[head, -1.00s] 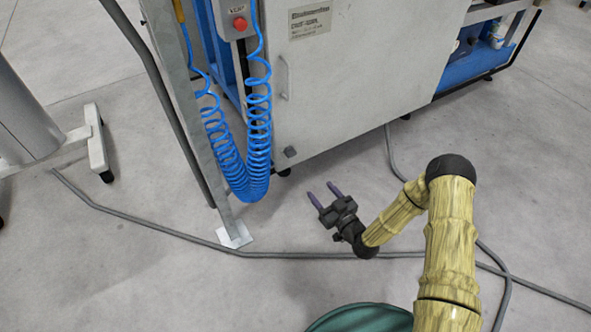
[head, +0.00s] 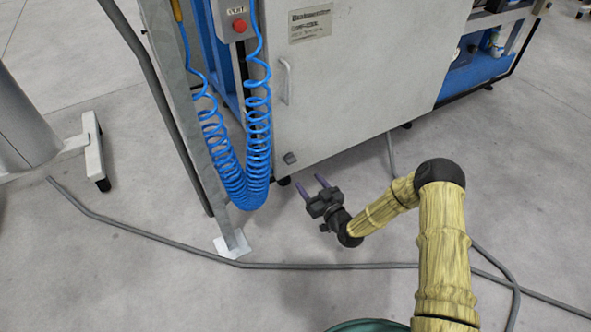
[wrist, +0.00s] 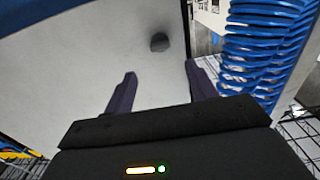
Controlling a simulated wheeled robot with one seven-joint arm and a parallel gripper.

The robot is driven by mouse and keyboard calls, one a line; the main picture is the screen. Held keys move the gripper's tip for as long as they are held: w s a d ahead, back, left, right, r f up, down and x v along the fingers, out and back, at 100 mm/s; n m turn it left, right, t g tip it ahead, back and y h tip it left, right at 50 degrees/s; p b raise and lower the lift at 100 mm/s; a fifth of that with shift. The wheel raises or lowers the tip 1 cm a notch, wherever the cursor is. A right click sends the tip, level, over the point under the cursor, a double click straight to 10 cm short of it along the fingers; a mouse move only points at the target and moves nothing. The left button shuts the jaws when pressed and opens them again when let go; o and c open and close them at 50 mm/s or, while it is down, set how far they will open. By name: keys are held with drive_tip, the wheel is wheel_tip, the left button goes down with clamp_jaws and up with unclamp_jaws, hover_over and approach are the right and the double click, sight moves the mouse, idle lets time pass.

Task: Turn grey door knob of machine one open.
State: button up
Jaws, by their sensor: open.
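The grey door knob (head: 290,158) is a small dark grey piece at the lower left corner of the machine's light grey door (head: 360,90). In the wrist view the knob (wrist: 159,42) shows ahead of my gripper, between the lines of the two fingers and apart from them. My gripper (head: 312,185) is open and empty, just below and right of the knob in the head view. Its two purple-grey fingers (wrist: 160,85) point towards the door in the wrist view. A pale vertical handle (head: 285,80) is on the door above the knob.
Blue coiled hoses (head: 245,150) hang just left of the knob, beside a grey metal post (head: 185,120). A control box with a red button (head: 239,25) is above. A grey cable (head: 300,265) crosses the floor.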

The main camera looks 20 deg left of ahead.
sight(293, 163)
drive_tip(key=b+x, duration=0.3)
drive_tip(key=x, duration=0.5)
drive_tip(key=shift+w+a+f+b, duration=0.15)
drive_tip(key=shift+w+a+b, duration=0.15)
drive_tip(key=shift+b, duration=0.1)
drive_tip(key=shift+w+a, duration=0.3)
drive_tip(key=shift+a, duration=0.05)
drive_tip(key=c, duration=1)
